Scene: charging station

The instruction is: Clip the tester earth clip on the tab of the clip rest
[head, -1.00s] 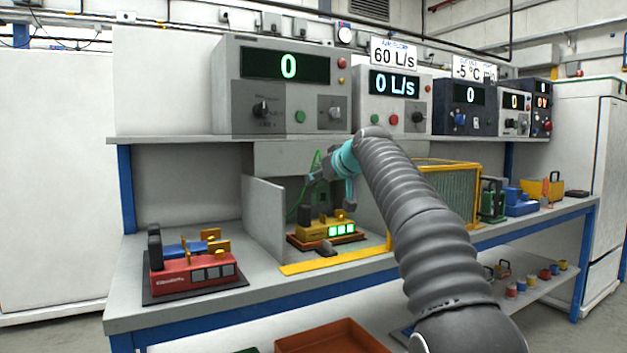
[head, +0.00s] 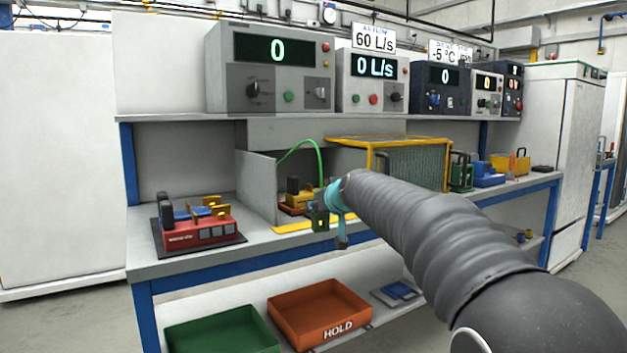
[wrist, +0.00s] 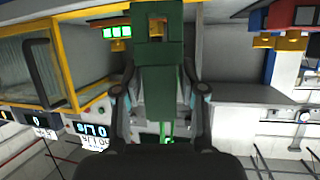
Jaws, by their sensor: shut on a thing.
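My gripper (head: 326,222) is shut on the green tester earth clip (head: 319,219), in front of the bench's front edge. In the wrist view the clip (wrist: 159,70) fills the middle, between the two dark fingers of my gripper (wrist: 159,98). A bright green lead (head: 305,145) arches from the clip back into the grey booth. A yellow and red unit (head: 293,190) sits in the booth, partly hidden by my gripper; its green lights (wrist: 118,32) show in the wrist view. I cannot pick out the clip rest or its tab with certainty.
A red unit with yellow and blue parts (head: 198,235) stands on the bench at the left. A yellow-framed filter box (head: 405,165) is right of the booth. An orange HOLD tray (head: 318,310) and a green tray (head: 222,330) lie on the lower shelf.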

